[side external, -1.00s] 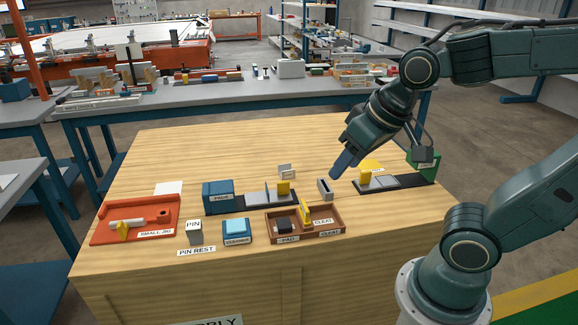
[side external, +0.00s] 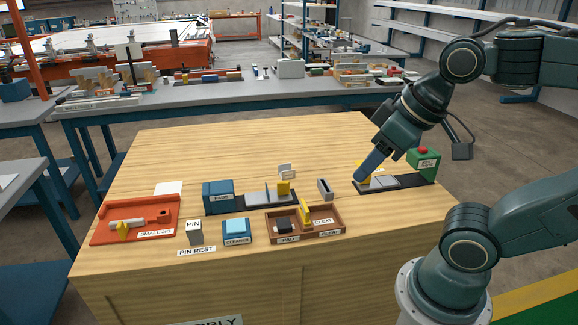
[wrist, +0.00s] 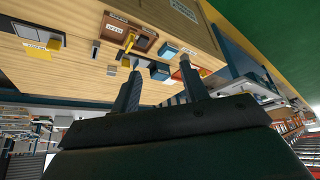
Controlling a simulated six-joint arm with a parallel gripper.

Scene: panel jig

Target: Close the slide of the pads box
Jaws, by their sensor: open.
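A blue box (side external: 218,194) with a white label, apparently reading PADS, sits left of centre on the table. Its grey slide plate (side external: 258,194) with a yellow block handle (side external: 283,188) lies on a black track to its right, the handle away from the box. In the wrist view the box (wrist: 160,71) and yellow handle (wrist: 126,62) lie beyond the fingers. My gripper (side external: 362,177) is open, nothing visible between its fingers, and overlaps the right-hand slide in the side view. Its height there is unclear. The fingers (wrist: 158,82) are well apart in the wrist view.
A green box (side external: 424,164) with a red top and its own grey slide (side external: 382,182) stands at the right. A slotted grey block (side external: 325,189) lies between the two slides. A wooden tray (side external: 329,234), blue cleaner block (side external: 236,230) and orange jig (side external: 102,236) line the front.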

